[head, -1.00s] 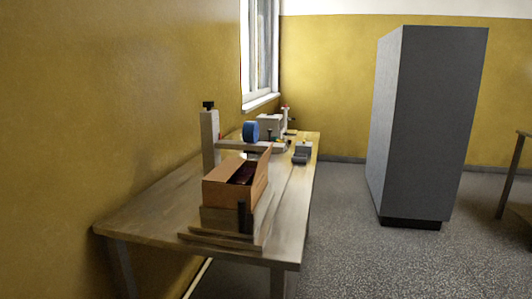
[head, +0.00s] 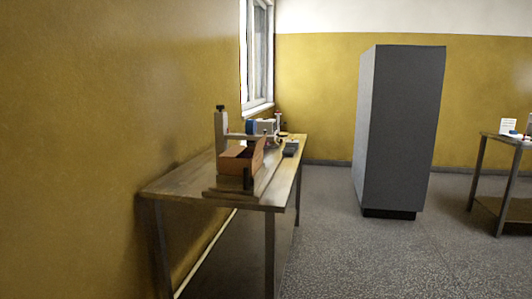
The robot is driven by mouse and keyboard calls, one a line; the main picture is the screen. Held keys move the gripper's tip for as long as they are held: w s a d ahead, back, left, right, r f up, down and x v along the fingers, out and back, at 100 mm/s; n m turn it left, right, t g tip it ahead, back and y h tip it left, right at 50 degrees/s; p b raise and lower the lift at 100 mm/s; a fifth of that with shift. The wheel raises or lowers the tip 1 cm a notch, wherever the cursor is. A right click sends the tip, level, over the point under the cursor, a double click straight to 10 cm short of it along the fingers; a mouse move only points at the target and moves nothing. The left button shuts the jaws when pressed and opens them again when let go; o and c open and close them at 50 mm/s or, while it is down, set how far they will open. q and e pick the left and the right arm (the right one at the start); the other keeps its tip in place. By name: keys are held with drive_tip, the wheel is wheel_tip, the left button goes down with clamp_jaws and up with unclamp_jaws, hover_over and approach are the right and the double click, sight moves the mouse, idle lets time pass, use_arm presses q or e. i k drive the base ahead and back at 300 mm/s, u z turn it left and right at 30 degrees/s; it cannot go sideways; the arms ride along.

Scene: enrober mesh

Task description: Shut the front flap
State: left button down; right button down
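A small machine stands on the wooden table (head: 180,187) along the left wall. At its near end is an orange-brown box (head: 233,166) with an open top and a raised panel (head: 258,154) on its right side. I cannot tell which part is the front flap. A dark upright piece (head: 247,179) stands at the box's near right corner. A grey post (head: 221,130) with a black knob rises behind the box, and a blue round part (head: 250,127) sits further back. Neither of my grippers shows in the head view.
A tall grey cabinet (head: 400,130) stands on the floor right of the table. A second table (head: 486,165) with a small white card (head: 508,126) is at the far right. The speckled floor (head: 335,230) between is clear. A window is above the first table.

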sight(258, 146)
drive_tip(key=z, duration=0.7)
drive_tip(key=i, duration=0.45)
drive_tip(key=z, duration=0.65)
drive_tip(key=i, duration=0.9)
drive_tip(key=u, duration=0.25)
